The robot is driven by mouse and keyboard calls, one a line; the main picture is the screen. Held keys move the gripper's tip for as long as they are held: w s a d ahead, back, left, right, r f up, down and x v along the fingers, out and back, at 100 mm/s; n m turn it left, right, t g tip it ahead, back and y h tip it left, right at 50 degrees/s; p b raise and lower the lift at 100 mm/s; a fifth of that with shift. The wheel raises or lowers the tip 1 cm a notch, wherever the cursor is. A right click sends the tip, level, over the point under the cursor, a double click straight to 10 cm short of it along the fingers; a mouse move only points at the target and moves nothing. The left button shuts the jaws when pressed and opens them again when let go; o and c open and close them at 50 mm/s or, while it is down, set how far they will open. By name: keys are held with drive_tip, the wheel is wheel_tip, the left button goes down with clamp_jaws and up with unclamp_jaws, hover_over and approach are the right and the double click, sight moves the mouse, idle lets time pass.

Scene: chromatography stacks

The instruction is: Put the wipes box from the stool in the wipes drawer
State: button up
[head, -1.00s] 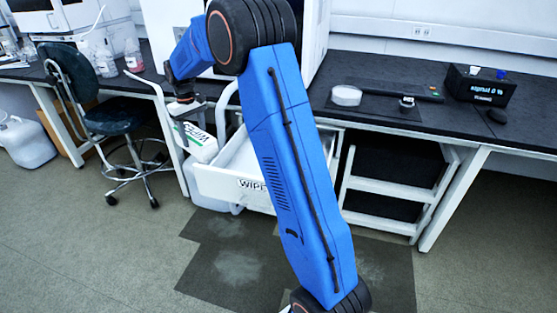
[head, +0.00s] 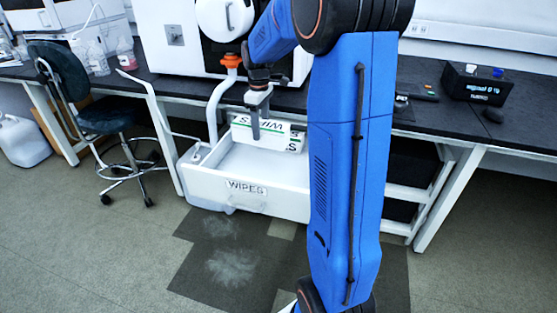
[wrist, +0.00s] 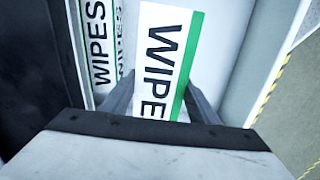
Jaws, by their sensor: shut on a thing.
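The wipes box (head: 262,131), white with green edging and black lettering, is in my gripper (head: 258,118). My gripper is shut on it from above. In the head view the box is over the back part of the open wipes drawer (head: 215,187), a white drawer with a WIPES label on its front. In the wrist view the held box (wrist: 160,50) stands between the two fingers (wrist: 158,97). Another box lettered WIPES (wrist: 97,45) is beside it on the left. I cannot tell whether the held box touches the drawer floor.
My blue arm hides the drawer's right end. A dark stool (head: 80,105) stands at the left. The black bench top (head: 415,120) is above the drawer, with a black box (head: 478,84) on it. A white tube (head: 213,105) runs down behind the drawer.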

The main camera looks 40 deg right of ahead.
sight(276, 126)
drive_tip(key=shift+n, duration=0.3)
drive_tip(key=s+d, duration=0.1)
drive_tip(key=s, duration=0.1)
drive_tip(key=s+d, duration=0.2)
drive_tip(key=shift+s+d+f, duration=0.1)
drive_tip(key=shift+s+d, duration=0.1)
drive_tip(key=shift+s, duration=0.05)
wheel_tip(276, 126, down, 6)
drive_tip(key=shift+s+d+r, duration=0.15)
drive_tip(key=shift+f, duration=2.1)
drive_tip(key=shift+f, duration=0.15)
drive_tip(key=o, duration=1.1)
